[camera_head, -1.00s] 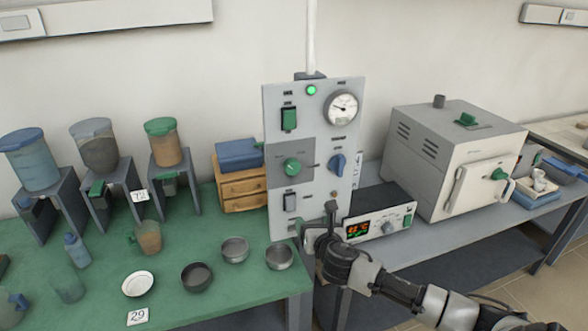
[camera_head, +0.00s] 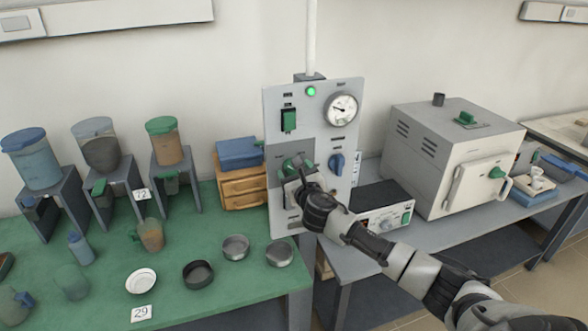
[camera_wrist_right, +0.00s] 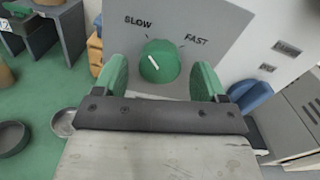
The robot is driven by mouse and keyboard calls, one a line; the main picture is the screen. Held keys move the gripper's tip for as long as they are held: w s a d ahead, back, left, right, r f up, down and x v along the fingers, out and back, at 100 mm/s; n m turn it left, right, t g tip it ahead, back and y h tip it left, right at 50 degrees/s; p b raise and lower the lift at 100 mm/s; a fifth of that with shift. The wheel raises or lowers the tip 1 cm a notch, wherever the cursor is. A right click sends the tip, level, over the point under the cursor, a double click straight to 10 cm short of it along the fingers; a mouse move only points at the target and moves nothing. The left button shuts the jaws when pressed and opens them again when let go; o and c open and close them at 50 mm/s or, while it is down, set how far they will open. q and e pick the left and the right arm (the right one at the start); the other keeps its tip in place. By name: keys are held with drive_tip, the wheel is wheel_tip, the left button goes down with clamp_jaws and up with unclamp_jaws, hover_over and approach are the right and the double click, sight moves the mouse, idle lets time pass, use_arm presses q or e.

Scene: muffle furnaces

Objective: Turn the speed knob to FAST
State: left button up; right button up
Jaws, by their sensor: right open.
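The speed knob (camera_wrist_right: 160,62) is a green dial on a grey panel plate. In the right wrist view its white pointer line is tilted to the upper left, on the SLOW side. The words SLOW (camera_wrist_right: 138,22) and FAST (camera_wrist_right: 196,40) are printed above it to the left and right. My right gripper (camera_wrist_right: 160,78) is open, with one green-padded finger to each side of the knob. No grip on it shows. In the head view this gripper (camera_head: 297,172) is at the control panel (camera_head: 312,133) and largely covers the knob. My left gripper is not in view.
The panel also has a blue knob (camera_head: 336,163), a green switch (camera_head: 289,120), a lit green lamp (camera_head: 311,91) and a gauge (camera_head: 341,109). A furnace (camera_head: 452,155) stands to the right. The green table (camera_head: 215,290) at left holds bowls and hoppers.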

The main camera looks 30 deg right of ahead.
drive_tip(key=shift+w+d, duration=0.1)
drive_tip(key=shift+w, duration=0.35)
drive_tip(key=c, duration=0.9)
